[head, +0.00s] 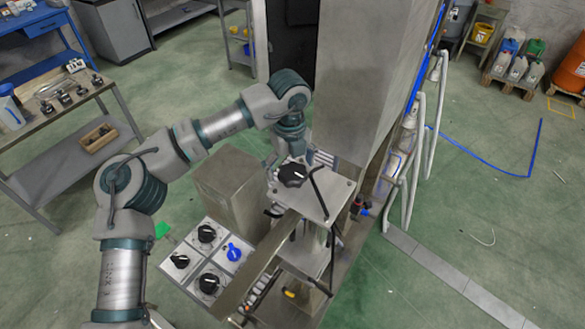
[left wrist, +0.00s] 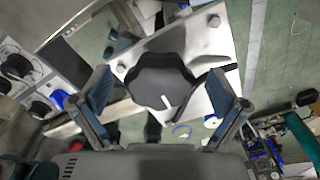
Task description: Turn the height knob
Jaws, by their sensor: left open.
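The black lobed knob (head: 292,174) with a white pointer mark sits on top of a metal plate (head: 325,193) in the head view. In the left wrist view the same knob (left wrist: 162,82) is in the middle, its white mark pointing down and slightly right. My left gripper (head: 284,157) is just behind the knob in the head view, partly hidden by my wrist. In the left wrist view my open left gripper (left wrist: 163,108) has one finger on each side of the knob, with gaps showing; I cannot tell their height difference. My right gripper is not in view.
A panel (head: 188,268) with several black knobs and one blue knob (head: 234,252) stands left of the plate. A tall metal cabinet (head: 360,80) rises close behind it. A black lever (head: 320,192) crosses the plate's right side.

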